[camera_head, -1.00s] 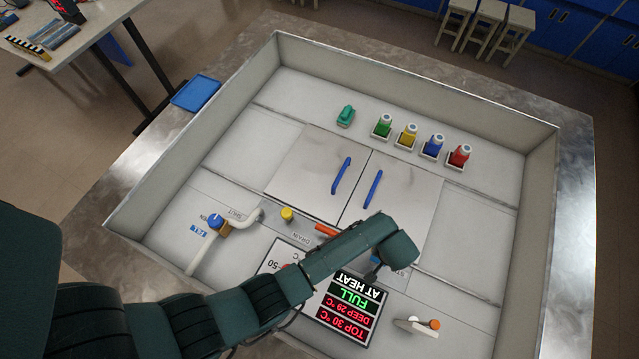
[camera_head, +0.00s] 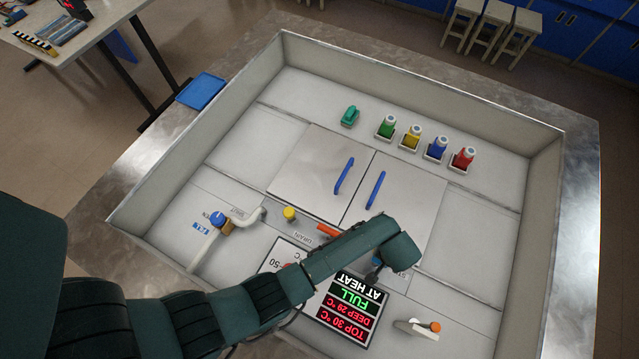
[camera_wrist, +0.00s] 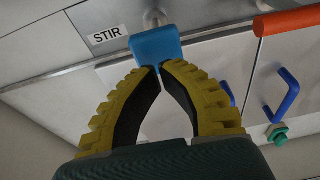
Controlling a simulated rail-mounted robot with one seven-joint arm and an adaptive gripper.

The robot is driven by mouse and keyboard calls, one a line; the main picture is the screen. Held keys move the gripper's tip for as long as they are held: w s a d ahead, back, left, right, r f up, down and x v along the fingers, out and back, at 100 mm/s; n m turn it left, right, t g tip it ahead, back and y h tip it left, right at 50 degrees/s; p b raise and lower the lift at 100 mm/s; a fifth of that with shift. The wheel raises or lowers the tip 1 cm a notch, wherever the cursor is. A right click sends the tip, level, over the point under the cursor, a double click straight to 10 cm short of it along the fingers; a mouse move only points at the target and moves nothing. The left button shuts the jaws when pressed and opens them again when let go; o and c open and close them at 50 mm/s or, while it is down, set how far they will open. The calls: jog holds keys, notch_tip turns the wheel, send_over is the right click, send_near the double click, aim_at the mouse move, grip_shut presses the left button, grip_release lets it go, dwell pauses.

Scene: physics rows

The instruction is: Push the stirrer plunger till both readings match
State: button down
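The blue stirrer plunger (camera_wrist: 155,46) shows as a blue block just beyond my fingertips in the wrist view, with a STIR label (camera_wrist: 107,36) beside it. My gripper (camera_wrist: 160,69) has its two yellow fingers drawn together at the tips, against or very close to the block's near edge; I cannot tell if they touch. Nothing shows between the fingers. In the head view my arm largely hides the plunger and gripper. The readout panel (camera_head: 349,309) appears upside down and shows TOP 30 °C and DEEP 29 °C in red, FULL in green and AT HEAT in white.
An orange-red bar (camera_wrist: 287,21) lies close on the right in the wrist view. Two doors with blue handles (camera_head: 344,176) lie behind the plunger area. A blue-topped valve (camera_head: 217,219) is at left, and a white lever with an orange knob (camera_head: 436,326) at right.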

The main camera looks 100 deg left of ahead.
jog(key=shift+f+b, duration=3.1)
jog(key=shift+f, duration=0.8)
notch_tip(320, 180, up, 8)
jog(key=p, duration=0.7)
jog(key=shift+f, duration=0.1)
notch_tip(320, 180, up, 5)
jog(key=p, duration=0.5)
